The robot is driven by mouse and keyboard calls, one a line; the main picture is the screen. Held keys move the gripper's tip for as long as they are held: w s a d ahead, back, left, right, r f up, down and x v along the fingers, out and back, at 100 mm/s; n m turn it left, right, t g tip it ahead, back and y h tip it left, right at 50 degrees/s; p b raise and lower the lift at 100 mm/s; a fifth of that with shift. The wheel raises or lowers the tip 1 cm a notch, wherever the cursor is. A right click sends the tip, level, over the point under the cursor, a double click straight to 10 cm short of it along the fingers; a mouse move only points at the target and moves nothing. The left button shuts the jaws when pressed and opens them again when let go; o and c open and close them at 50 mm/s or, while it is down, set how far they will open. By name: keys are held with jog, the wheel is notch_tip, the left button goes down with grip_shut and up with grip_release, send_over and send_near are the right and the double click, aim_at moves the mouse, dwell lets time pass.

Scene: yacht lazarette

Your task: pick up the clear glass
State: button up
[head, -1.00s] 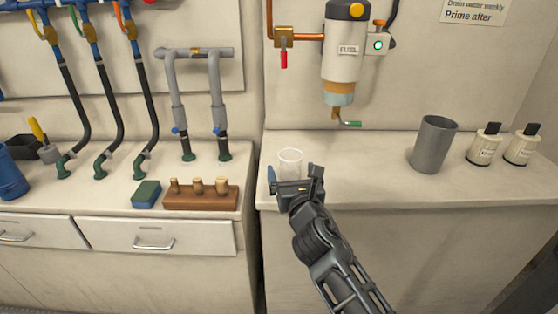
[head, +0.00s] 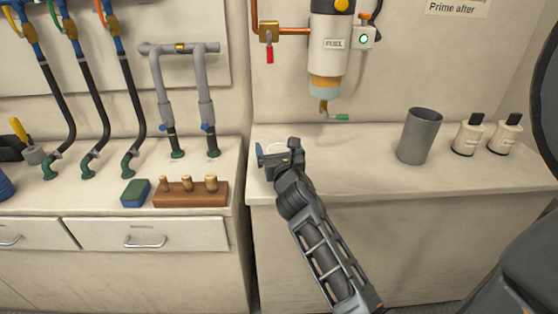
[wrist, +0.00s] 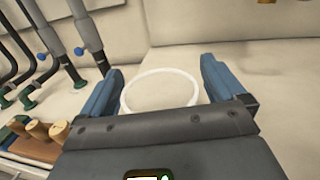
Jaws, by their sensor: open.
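The clear glass (wrist: 160,90) shows in the wrist view as a pale round rim between my two blue fingers. Its lower part is hidden by my gripper's body. In the head view the glass (head: 277,147) stands near the left end of the right-hand counter, mostly hidden behind my gripper. My gripper (head: 279,152) is open, with one finger on each side of the glass. A gap shows between the rim and the right finger; the left finger is very close to the rim, and I cannot tell whether it touches.
On the right counter (head: 345,180) stand a grey cup (head: 418,137) and two white bottles (head: 468,137) with black caps. A fuel filter (head: 328,45) hangs above. Left of a gap are a sponge (head: 135,193), a wooden block with plugs (head: 190,194) and pipes (head: 205,100).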

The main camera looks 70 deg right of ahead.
jog(key=shift+c, duration=0.4)
jog(key=c, duration=1)
